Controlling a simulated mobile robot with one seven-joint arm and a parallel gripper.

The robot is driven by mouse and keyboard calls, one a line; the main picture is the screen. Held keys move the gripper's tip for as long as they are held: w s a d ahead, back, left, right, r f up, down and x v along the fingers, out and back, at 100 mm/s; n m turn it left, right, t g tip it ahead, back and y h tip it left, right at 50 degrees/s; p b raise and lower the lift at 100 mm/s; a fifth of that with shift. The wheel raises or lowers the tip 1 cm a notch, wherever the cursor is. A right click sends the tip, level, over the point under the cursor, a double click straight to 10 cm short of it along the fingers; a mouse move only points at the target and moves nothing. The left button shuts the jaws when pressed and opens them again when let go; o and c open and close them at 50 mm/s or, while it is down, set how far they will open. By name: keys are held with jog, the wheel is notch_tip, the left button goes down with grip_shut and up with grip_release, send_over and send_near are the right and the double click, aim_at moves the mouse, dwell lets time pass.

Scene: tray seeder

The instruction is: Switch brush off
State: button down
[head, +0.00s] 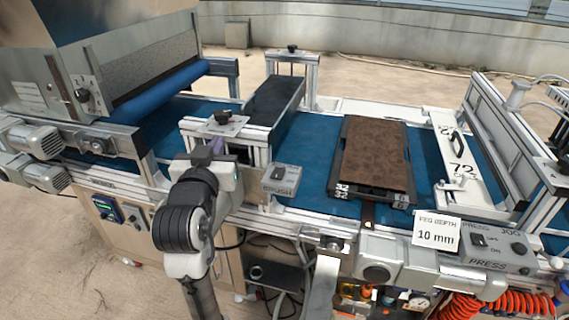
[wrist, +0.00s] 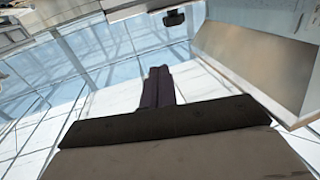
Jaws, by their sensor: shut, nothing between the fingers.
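The grey brush switch box (head: 281,181), marked BRUSH, is on the front side of the belt line, near the middle of the head view. A small dark switch (head: 278,173) shows on its upper face; its on or off position is too small to tell. My gripper (head: 213,146) is to the left of the box and apart from it, beside the brush unit's front end. In the wrist view the two dark fingers (wrist: 158,84) are together with nothing between them. The brush box cannot be made out in the wrist view.
The brush unit (head: 272,100) spans the blue belt (head: 312,150), with a black knob (head: 222,117) near my gripper. A soil-filled tray (head: 340,160) lies on the belt to the right. The press switch panel (head: 490,245) is at the front right. The hopper (head: 50,85) stands left.

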jog(key=d+f+m+g+h, duration=0.2)
jog(key=d+f, duration=0.3)
jog(key=d, duration=0.3)
jog(key=shift+s+f+m+g+h, duration=0.25)
jog(key=shift+g+h, duration=0.25)
jog(key=shift+g, duration=0.4)
jog(key=shift+w, duration=0.1)
jog(key=p, duration=0.4)
send_over(272, 172)
jog(key=shift+d+f, duration=0.25)
jog(key=shift+f, duration=0.7)
notch_tip(272, 172, down, 3)
jog(key=shift+f+p, duration=0.15)
jog(key=shift+p, duration=0.3)
jog(key=shift+f, duration=0.6)
jog(key=shift+a, duration=0.2)
